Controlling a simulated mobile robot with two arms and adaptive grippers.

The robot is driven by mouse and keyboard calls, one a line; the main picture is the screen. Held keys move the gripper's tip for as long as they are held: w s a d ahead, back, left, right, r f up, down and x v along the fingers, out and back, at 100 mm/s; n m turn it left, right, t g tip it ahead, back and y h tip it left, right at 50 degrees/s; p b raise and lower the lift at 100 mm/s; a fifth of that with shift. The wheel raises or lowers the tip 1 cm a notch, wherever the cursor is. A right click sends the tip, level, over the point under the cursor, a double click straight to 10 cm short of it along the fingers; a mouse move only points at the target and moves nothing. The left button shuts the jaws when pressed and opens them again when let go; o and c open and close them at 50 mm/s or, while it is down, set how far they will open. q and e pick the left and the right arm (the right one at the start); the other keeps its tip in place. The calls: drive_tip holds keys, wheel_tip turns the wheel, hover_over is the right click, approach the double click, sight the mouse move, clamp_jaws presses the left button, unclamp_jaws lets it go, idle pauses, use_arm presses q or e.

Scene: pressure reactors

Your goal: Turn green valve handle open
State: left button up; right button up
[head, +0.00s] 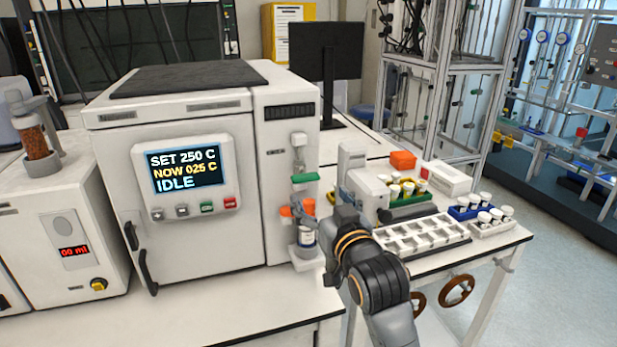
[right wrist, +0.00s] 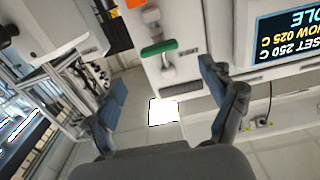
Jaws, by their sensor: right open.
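The green valve handle (head: 304,178) lies about level on the white column at the right side of the oven-like reactor. It also shows in the right wrist view (right wrist: 158,48), between my fingers in the picture but apart from them. An orange handle (head: 286,211) sits just below it, above a small capped vial (head: 306,237). My right gripper (head: 328,205) is open and empty, at the right of the column and a little below the green handle. Its arm hides part of the bench. My left gripper is not in view.
The reactor display (head: 185,168) reads SET 250 C, NOW 025 C, IDLE. A monitor (head: 325,62) stands behind. The front bench is clear.

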sight(308, 179)
drive_tip(key=p+x, duration=0.1)
drive_tip(key=x, duration=0.7)
drive_tip(key=shift+w+f, duration=0.1)
drive_tip(key=shift+w, duration=0.1)
drive_tip(key=c, duration=1.1)
drive_tip(key=shift+c, duration=0.2)
